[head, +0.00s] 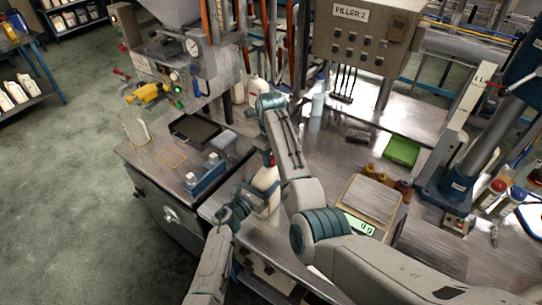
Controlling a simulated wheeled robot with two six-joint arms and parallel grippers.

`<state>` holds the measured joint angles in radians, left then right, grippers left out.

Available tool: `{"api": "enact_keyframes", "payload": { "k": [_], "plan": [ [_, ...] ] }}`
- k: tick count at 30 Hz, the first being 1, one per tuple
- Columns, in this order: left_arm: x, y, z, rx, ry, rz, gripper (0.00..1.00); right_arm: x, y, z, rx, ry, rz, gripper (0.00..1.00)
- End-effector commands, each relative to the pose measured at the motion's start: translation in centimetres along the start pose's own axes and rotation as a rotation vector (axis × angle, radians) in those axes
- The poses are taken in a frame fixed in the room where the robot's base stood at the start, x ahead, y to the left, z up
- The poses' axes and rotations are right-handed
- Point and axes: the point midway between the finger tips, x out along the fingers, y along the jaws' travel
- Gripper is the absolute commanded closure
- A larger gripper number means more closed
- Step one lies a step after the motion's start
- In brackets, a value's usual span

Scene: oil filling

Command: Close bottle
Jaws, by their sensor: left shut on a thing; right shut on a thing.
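A cream-white bottle (265,179) stands upright near the front edge of the metal bench, in the middle of the head view. A small red cap (268,159) shows at its top, partly hidden by my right arm. My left gripper (246,203) comes in from below and is shut on the bottle's lower left side. My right gripper (266,149) reaches down from above and is shut on the red cap at the bottle's mouth. Its fingertips are mostly hidden, and I cannot tell how far the cap is seated.
A scale (367,205) with a lit display stands to the right, with small brown bottles (383,177) behind it. A blue holder (207,174) stands left of the bottle. A filling machine (190,60) and a green tray (402,151) are farther back.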

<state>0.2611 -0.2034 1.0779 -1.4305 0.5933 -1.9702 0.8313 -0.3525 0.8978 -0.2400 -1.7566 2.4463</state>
Motion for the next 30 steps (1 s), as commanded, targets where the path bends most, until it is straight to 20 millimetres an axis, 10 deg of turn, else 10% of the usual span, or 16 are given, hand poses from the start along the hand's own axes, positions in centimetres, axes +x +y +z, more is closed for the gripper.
{"api": "enact_keyframes", "payload": {
  "k": [18, 19, 22, 30],
  "plan": [
    [-0.06, -0.05, -0.14, -0.001, 0.002, -0.001, 1.0, -0.07, -0.07, 0.04, 0.365, -0.002, -0.002, 0.88],
    [-0.06, -0.05, -0.14, -0.001, 0.002, -0.001, 1.0, -0.07, -0.07, 0.04, 0.365, -0.002, -0.002, 0.66],
    [-0.06, -0.05, -0.14, -0.001, 0.002, -0.001, 1.0, -0.06, -0.06, 0.03, 0.364, -0.002, -0.002, 0.46],
    [-0.06, -0.05, -0.14, -0.001, 0.002, 0.0, 1.0, -0.04, -0.03, 0.01, 0.363, -0.001, -0.001, 0.46]
  ]
}}
